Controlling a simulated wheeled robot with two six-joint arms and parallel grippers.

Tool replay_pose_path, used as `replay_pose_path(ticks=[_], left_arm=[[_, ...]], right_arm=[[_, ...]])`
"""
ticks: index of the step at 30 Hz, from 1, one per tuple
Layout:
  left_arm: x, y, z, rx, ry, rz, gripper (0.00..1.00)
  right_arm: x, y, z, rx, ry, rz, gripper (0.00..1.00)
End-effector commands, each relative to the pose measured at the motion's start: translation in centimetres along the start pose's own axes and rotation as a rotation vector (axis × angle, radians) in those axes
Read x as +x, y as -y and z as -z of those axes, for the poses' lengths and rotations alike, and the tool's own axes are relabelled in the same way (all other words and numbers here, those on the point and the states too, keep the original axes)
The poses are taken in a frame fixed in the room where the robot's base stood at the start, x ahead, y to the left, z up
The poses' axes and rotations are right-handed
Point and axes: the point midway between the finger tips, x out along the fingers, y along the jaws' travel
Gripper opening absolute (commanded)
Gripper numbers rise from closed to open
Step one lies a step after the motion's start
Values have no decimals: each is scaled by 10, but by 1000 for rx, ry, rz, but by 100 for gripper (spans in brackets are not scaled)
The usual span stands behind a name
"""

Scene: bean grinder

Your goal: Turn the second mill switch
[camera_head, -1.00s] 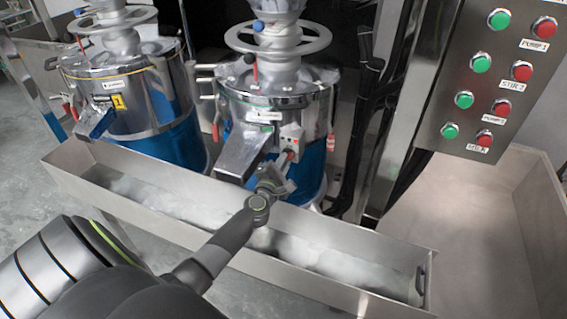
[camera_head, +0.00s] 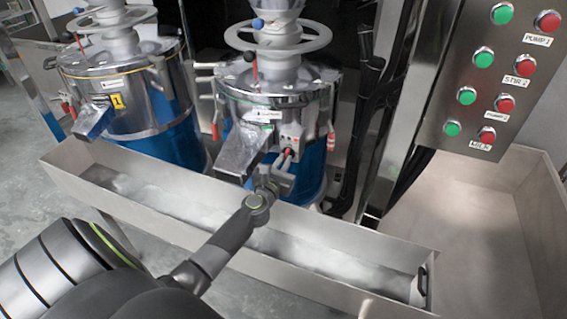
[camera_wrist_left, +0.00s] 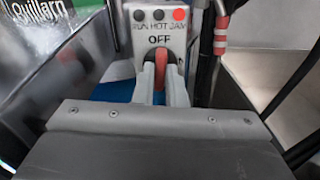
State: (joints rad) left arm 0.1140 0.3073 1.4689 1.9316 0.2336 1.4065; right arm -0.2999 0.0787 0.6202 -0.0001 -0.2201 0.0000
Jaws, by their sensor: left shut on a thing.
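The second mill (camera_head: 270,98) is the right one of two steel mills with blue lower bodies. Its switch box (camera_head: 291,133) sits on the front, right of the spout. In the left wrist view the switch box (camera_wrist_left: 158,24) shows "RUN", "HOT", "JAM" and "OFF" markings, and the lamp above "JAM" looks red. The red switch lever (camera_wrist_left: 160,66) stands about upright between the fingers of my left gripper (camera_wrist_left: 160,82), which is shut on it. In the head view my left gripper (camera_head: 284,165) is at the lever. My right gripper is not in view.
The first mill (camera_head: 128,85) stands to the left. A long steel trough (camera_head: 340,235) with white contents runs below both spouts and under my left arm. A panel (camera_head: 495,75) with green and red buttons is at the right. The second mill's spout (camera_head: 242,152) is close left of my gripper.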

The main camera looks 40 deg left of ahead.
Motion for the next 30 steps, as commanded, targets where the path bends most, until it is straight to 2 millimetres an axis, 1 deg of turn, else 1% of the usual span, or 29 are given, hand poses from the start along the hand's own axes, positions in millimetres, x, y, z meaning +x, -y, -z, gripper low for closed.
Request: replay_pose_path(ticks=[3,9,24,25,30], left_arm=[[-1,0,2,-54,-3,0,0],[-1,0,2,-109,-3,0,0],[-1,0,2,-128,-4,0,0],[-1,0,2,-128,-4,0,12],[0,0,1,-126,-3,0,33]], right_arm=[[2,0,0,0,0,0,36],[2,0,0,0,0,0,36],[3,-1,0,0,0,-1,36],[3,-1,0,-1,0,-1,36],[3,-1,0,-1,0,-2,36]])
